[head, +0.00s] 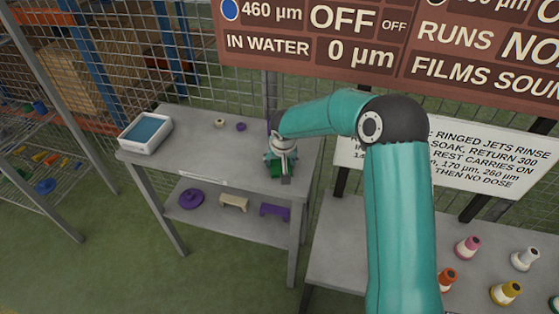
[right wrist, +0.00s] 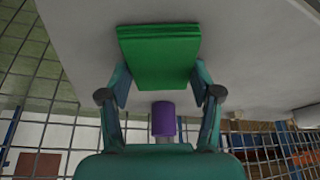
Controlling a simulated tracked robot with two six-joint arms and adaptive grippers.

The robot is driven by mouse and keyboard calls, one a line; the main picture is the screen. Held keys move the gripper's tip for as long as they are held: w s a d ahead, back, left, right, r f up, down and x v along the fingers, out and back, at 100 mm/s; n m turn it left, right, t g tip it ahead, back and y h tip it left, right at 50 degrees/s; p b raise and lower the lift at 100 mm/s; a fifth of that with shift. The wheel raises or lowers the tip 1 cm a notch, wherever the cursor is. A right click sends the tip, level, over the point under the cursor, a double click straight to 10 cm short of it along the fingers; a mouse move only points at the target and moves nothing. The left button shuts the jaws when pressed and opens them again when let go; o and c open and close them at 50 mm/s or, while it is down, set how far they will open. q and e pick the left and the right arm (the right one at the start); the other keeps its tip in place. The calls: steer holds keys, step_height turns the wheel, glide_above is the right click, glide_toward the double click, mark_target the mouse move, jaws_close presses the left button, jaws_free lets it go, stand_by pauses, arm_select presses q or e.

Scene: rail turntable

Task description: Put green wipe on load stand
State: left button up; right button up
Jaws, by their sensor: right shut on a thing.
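The green wipe (right wrist: 160,55) shows in the right wrist view as a folded flat block between my right gripper's fingers (right wrist: 160,85). In the head view my right gripper (head: 280,172) is at the right end of a grey two-level stand (head: 190,150), and part of the wipe (head: 276,166) shows beneath it. The right gripper is shut on the wipe. The grey top (right wrist: 240,60) lies behind the wipe in the wrist view; I cannot tell whether they touch. The label on the stand's front edge is too small to read. My left gripper is not in view.
A white tray (head: 137,147) with a blue inside stands at the stand's left end. Small beige (head: 219,123) and purple (head: 241,127) pieces sit near its back. A purple cylinder (right wrist: 164,118) shows near the gripper. Several coloured cones stand on a grey table (head: 335,240) at right.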

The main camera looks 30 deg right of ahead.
steer(key=shift+f, duration=0.2)
steer(key=o, duration=1)
steer(key=shift+r, duration=0.1)
steer(key=v, duration=1.2)
steer(key=shift+b, duration=0.4)
